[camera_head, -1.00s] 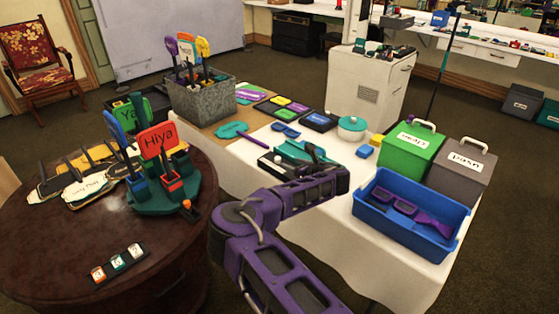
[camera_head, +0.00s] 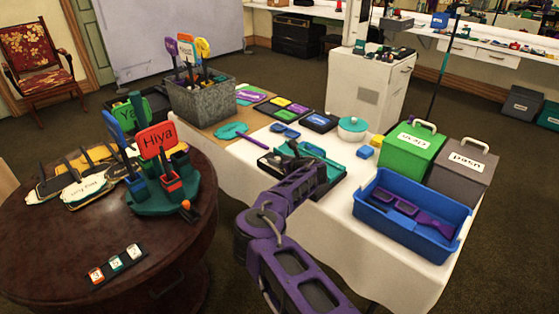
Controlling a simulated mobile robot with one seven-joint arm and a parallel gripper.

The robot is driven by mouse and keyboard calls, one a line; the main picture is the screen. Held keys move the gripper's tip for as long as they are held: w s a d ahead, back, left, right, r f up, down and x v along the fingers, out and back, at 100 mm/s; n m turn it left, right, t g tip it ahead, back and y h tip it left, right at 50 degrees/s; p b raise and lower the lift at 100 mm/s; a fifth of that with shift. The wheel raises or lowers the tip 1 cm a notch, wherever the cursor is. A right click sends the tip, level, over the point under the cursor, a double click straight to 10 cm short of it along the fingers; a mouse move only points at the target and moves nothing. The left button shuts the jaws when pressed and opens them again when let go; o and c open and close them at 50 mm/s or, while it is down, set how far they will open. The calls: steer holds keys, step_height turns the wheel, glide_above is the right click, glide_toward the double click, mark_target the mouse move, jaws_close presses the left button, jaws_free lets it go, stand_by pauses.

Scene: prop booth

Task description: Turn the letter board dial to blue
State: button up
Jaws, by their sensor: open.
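My gripper (camera_head: 303,153) is over the teal-and-black board or case (camera_head: 333,174) on the white table. Its jaws look apart, with nothing seen between them. I cannot tell whether it touches the board. My purple arm hides part of the board's near side. No dial with a blue mark can be made out on it, and I cannot tell for sure that this is the letter board.
The white-covered table (camera_head: 330,225) also holds a blue bin (camera_head: 412,228), a green box (camera_head: 410,155), a grey box (camera_head: 463,172) and a round teal-lidded pot (camera_head: 352,128). A dark round table (camera_head: 60,235) with a teal sign stand (camera_head: 165,200) is at left.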

jaws_close()
steer(key=shift+a+m+h, duration=0.1)
steer(key=shift+m+h, duration=0.2)
steer(key=m+h+b, duration=0.1)
steer(key=m+t+h+b, duration=0.2)
steer(key=shift+s+a+f, duration=0.15)
steer(key=shift+a+f, duration=0.05)
steer(key=shift+a, duration=0.05)
steer(key=shift+a+r+m+t+h+b, duration=0.1)
steer(key=shift+m+t+h+b, duration=0.2)
steer(key=shift+m+h+b, duration=1.3)
steer(key=shift+m+h+p, duration=0.3)
steer(key=shift+h+p, duration=0.1)
steer(key=shift+h, duration=0.3)
jaws_free()
steer(key=shift+r, duration=0.1)
